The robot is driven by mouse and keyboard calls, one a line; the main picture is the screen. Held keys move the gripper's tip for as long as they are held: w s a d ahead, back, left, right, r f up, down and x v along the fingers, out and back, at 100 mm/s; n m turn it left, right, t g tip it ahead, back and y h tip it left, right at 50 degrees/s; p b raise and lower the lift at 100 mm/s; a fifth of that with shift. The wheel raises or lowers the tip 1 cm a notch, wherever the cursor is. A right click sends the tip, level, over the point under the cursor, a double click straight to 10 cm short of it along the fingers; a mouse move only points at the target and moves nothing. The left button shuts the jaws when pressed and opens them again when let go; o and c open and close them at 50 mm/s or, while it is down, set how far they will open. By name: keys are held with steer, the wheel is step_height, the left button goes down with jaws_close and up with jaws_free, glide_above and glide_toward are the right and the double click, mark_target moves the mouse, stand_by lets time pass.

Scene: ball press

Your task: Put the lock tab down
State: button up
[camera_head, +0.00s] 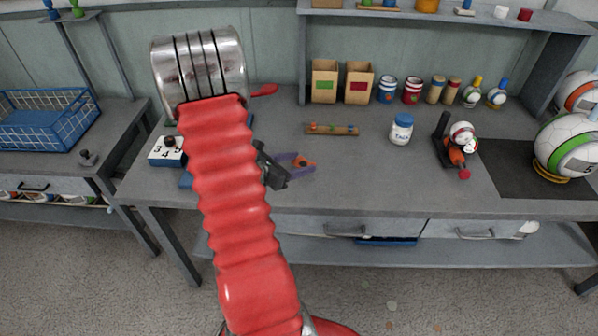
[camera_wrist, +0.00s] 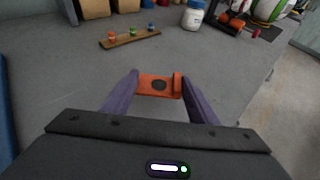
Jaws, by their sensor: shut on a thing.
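My gripper (camera_head: 290,163) is over the left middle part of the grey workbench (camera_head: 370,190). In the wrist view, its two purple fingers are shut on a small orange lock tab (camera_wrist: 146,83), which has a dark round spot in its middle and a raised end by the right finger. The tab also shows as a small orange piece in the head view (camera_head: 304,163). I cannot tell whether the tab touches the bench top.
A wooden strip with coloured pegs (camera_head: 331,129) lies behind my gripper. A white jar with a blue lid (camera_head: 401,129) and a black-and-orange device (camera_head: 455,146) stand to the right. Boxes (camera_head: 324,82) and several cans line the back. Bench around the gripper is clear.

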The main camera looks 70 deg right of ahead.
steer(key=shift+f, duration=0.15)
steer(key=shift+f, duration=1.95)
steer(key=o, duration=1)
steer(key=shift+f, duration=0.1)
steer(key=v, duration=1.2)
steer(key=shift+r, duration=0.25)
